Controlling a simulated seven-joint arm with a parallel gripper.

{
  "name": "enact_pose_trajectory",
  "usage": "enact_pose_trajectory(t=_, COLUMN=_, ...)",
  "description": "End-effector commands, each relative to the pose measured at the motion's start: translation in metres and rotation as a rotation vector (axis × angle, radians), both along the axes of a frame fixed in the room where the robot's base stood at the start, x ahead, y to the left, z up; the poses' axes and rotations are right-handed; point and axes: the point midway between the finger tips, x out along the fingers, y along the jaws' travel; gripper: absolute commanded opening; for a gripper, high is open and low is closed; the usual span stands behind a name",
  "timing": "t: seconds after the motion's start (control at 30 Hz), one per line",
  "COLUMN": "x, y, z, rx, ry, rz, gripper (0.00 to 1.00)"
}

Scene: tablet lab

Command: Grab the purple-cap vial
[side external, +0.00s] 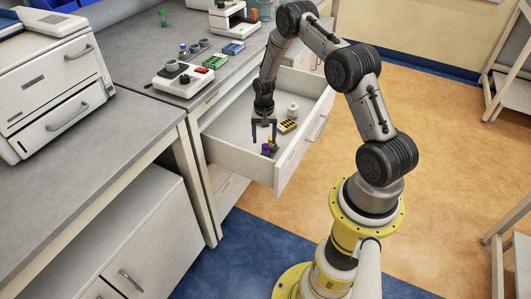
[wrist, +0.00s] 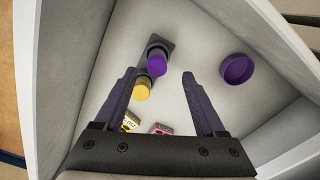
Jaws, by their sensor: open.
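The purple-cap vial (wrist: 157,64) shows in the wrist view, its cap just beyond the fingertips, near the middle of the gap. A dark square piece (wrist: 160,43) lies behind it. A yellow-cap vial (wrist: 142,89) is close beside it, by the left finger. In the side external view the purple cap (side external: 265,149) is in the open drawer, just below my gripper (side external: 263,139). My gripper is open, and in the wrist view its two fingers (wrist: 160,74) are apart with nothing gripped. The vial bodies are mostly hidden under their caps.
The open drawer (side external: 237,155) has walls close around my gripper. Inside are a purple round dish (wrist: 237,69), a yellow label box (wrist: 131,122) and a pink box (wrist: 159,129). A white round item (side external: 293,110) stands deeper in the drawer. Lab equipment (side external: 184,82) stands on the counter.

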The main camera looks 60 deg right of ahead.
Motion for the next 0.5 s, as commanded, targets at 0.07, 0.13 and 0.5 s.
enact_pose_trajectory(t=0.07, x=-0.003, y=0.0, z=-0.009, rx=0.002, ry=0.003, rz=0.0, gripper=0.72)
enact_pose_trajectory(t=0.13, x=-0.005, y=0.001, z=-0.019, rx=0.003, ry=0.004, rz=-0.001, gripper=0.72)
enact_pose_trajectory(t=0.5, x=-0.005, y=0.0, z=-0.05, rx=0.0, ry=0.0, rz=0.0, gripper=0.72)
